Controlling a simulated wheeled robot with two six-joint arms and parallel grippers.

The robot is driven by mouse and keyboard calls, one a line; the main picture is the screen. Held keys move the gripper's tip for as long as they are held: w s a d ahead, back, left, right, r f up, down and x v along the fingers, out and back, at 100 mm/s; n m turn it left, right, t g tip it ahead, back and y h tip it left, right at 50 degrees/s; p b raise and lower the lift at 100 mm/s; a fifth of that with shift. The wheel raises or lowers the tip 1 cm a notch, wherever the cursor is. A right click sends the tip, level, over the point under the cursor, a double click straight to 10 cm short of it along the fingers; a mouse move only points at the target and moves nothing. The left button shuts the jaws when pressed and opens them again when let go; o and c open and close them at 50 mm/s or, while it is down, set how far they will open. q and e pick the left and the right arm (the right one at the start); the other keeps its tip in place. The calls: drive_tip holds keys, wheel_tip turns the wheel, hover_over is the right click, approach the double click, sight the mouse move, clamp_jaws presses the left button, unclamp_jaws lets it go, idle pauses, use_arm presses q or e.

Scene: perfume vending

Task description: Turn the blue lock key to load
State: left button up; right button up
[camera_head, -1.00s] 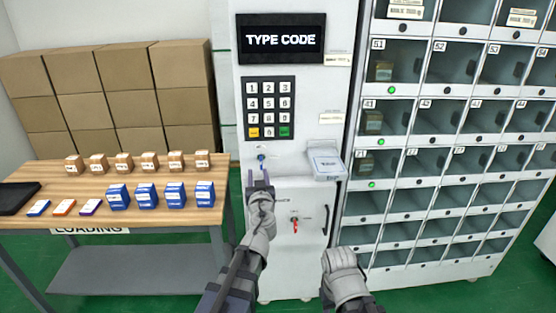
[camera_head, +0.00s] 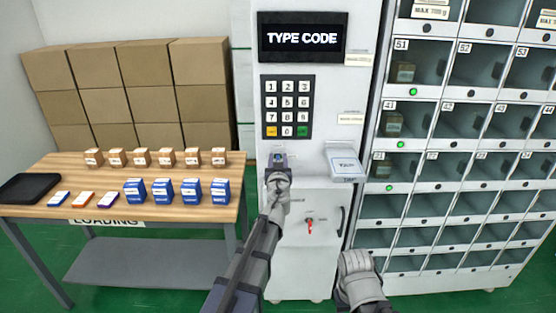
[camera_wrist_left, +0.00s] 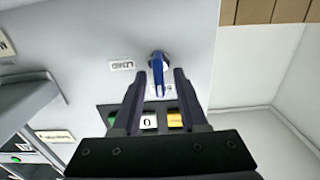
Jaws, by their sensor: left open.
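The blue lock key (camera_wrist_left: 158,75) sticks out of the white machine panel, next to a small label reading LOAD (camera_wrist_left: 122,65) in the left wrist view. My left gripper (camera_wrist_left: 157,80) is open, with one finger on each side of the blue key; whether either finger touches it I cannot tell. In the head view the left gripper (camera_head: 278,160) is at the panel just below the keypad (camera_head: 287,106), and the blue key shows only as a small blue spot between its fingers. My right gripper (camera_head: 355,268) hangs low in front of the machine, its fingertips not clear.
A red key (camera_head: 309,228) sits lower on the panel. A white box (camera_head: 344,163) juts out at the right. Lockers (camera_head: 420,205) stand to the right. A wooden table (camera_head: 40,208) with small boxes stands at the left. The screen (camera_head: 303,38) reads TYPE CODE.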

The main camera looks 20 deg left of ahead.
use_arm(q)
drive_tip(key=shift+c, duration=0.2)
clamp_jaws()
idle(0.5)
